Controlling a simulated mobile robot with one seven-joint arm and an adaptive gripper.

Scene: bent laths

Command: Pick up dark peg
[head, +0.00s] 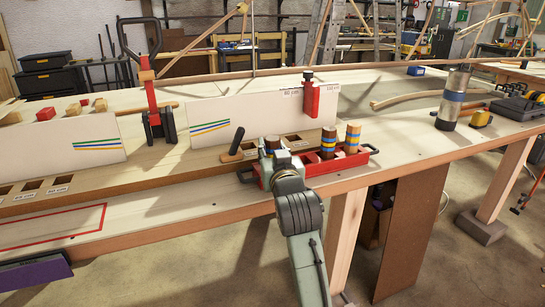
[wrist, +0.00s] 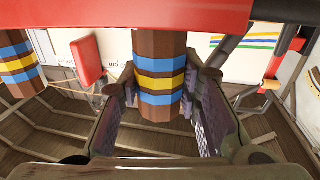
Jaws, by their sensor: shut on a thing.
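A dark brown peg with blue and yellow bands (wrist: 160,80) stands between the fingers of my gripper (wrist: 162,98) in the wrist view. The fingers are shut on it from both sides. A red tray (wrist: 110,14) wall crosses that view and hides one end of the peg. In the head view my gripper (head: 272,150) is at the left end of the red tray (head: 318,184), and only the top of the held peg shows. Another dark banded peg (head: 328,142) stands in the tray, also in the wrist view (wrist: 17,62). A lighter brown peg (head: 352,138) stands right of it.
White boards (head: 210,116) with coloured stripes stand behind the tray. A dark slanted handle (head: 236,140) is just left of my gripper. A red clamp (head: 155,120) stands farther left, a smaller one (head: 309,98) behind the tray. A metal flask (head: 453,100) is at right.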

